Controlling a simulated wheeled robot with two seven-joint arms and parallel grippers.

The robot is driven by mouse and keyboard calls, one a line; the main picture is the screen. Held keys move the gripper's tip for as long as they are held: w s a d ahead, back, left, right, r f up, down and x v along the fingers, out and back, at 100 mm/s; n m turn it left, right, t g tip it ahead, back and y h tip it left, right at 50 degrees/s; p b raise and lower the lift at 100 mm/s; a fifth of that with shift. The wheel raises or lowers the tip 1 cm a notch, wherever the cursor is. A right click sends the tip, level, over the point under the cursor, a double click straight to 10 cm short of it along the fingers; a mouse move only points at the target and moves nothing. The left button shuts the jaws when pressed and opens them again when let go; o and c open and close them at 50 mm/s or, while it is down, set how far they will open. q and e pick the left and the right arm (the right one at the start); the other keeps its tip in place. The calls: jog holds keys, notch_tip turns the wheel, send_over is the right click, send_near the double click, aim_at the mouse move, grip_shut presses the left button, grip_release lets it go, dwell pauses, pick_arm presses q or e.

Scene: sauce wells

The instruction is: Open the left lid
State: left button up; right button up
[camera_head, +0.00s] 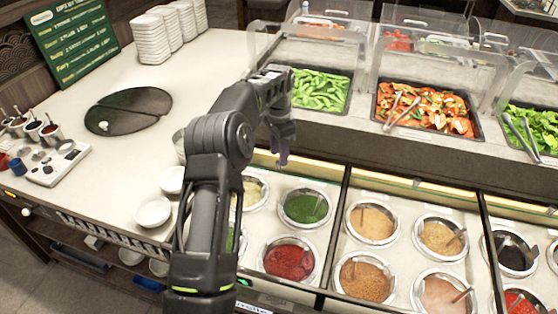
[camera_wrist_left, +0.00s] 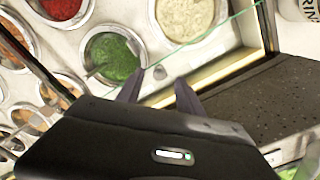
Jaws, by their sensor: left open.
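My left gripper (camera_head: 282,150) hangs at the back edge of the left group of sauce wells. In the left wrist view its two fingers (camera_wrist_left: 158,92) are apart, with nothing between them. A thin greenish clear edge, which looks like the left lid (camera_wrist_left: 205,38), runs just beyond the fingertips. I cannot tell whether the fingers touch it. The left wells hold green sauce (camera_head: 306,206), red sauce (camera_head: 289,261) and a pale sauce (camera_head: 253,192). My left arm hides part of this group. My right gripper is out of view.
Clear guards (camera_head: 420,60) stand over trays of green beans (camera_head: 320,90) and mixed vegetables (camera_head: 428,108) behind the wells. White bowls (camera_head: 153,211) sit left of my arm. The counter (camera_head: 215,65) further left has free room.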

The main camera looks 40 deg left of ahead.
pick_arm(q)
notch_tip(320, 180, up, 5)
jog(key=shift+f, duration=0.2)
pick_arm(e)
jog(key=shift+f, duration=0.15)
